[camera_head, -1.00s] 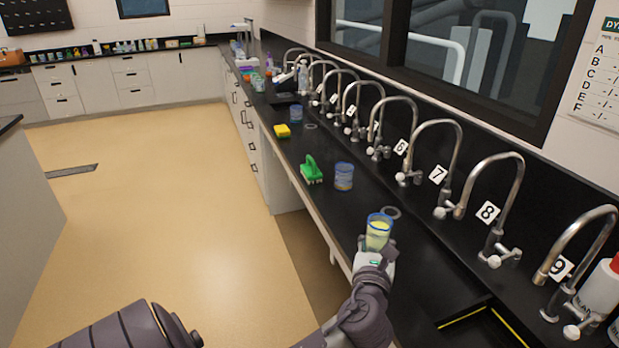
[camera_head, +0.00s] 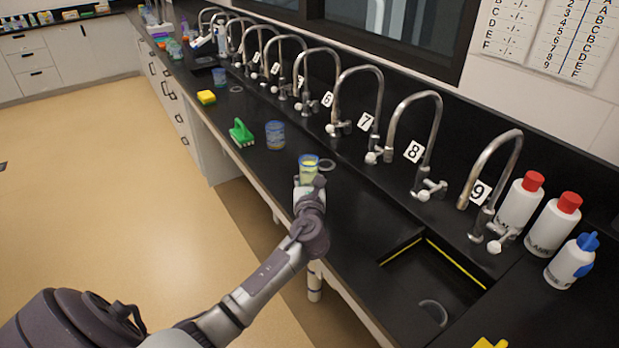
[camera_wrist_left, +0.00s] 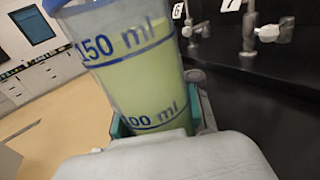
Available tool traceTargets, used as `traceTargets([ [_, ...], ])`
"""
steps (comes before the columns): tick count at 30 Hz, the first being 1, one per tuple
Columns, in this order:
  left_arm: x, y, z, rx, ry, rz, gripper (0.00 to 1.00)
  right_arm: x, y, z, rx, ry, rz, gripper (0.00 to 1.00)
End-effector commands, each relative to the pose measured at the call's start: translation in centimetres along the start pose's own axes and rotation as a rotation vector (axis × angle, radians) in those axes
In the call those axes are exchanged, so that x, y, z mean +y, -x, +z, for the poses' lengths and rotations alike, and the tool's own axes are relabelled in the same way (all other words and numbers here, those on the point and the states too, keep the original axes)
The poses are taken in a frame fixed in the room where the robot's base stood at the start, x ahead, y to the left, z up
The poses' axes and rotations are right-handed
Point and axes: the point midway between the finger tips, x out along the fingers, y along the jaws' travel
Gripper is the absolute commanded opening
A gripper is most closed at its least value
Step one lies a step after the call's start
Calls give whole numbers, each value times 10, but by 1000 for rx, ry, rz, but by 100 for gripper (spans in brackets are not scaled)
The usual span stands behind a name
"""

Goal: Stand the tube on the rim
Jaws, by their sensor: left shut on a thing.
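A clear tube (camera_head: 309,168) with a blue rim, blue volume marks and yellow-green liquid is upright in my left gripper (camera_head: 310,181). The gripper is shut on it, over the black counter. In the left wrist view the tube (camera_wrist_left: 128,65) fills the upper middle, and teal finger pads (camera_wrist_left: 118,127) show at its lower sides. A flat grey ring (camera_head: 327,165) lies on the counter just right of the tube. I cannot tell how high the tube is above the counter. My right gripper is not in view.
A blue-marked container (camera_head: 275,135), a green brush (camera_head: 241,133) and a yellow sponge (camera_head: 206,97) stand farther along the counter. Numbered taps (camera_head: 428,145) line the back. A sink (camera_head: 430,285) is open at the right, with bottles (camera_head: 553,225) beyond it.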

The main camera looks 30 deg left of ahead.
Motion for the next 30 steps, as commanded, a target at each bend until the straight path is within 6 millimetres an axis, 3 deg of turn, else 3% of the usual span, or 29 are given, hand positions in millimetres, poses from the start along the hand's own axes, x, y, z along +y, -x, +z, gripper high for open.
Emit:
traceTargets([
  [5, 0, -7, -5, 0, 1, -1, 0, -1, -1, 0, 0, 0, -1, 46],
  [15, 0, -6, -41, 0, 0, 0, 0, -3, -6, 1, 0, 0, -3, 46],
  [29, 0, -6, -47, 0, 0, 0, 0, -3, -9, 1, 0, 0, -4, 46],
  [30, 0, -6, -47, 1, 0, 0, 28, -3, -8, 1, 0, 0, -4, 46],
])
